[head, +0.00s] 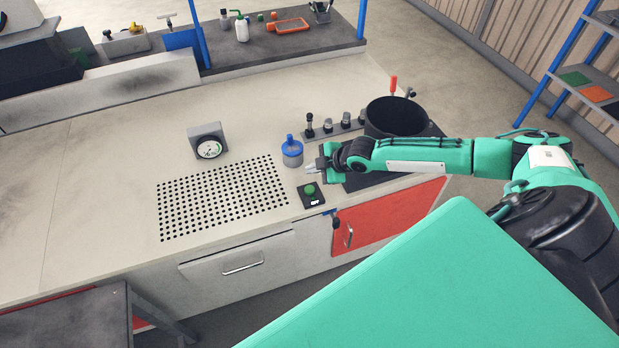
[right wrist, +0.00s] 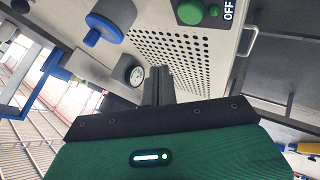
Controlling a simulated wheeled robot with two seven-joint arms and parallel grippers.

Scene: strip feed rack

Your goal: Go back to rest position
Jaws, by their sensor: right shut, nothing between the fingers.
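A small black box with a green button (head: 310,192) sits at the bench's front edge, below the gripper. The button also shows in the right wrist view (right wrist: 190,12), beside the word OFF. My left gripper does not show.
A perforated plate (head: 222,198) and a dial gauge (head: 208,141) are left of the bottle. A black round pot (head: 395,117) and a row of knobs (head: 336,125) stand behind the right arm. A red door (head: 385,215) is below. The bench's left part is clear.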

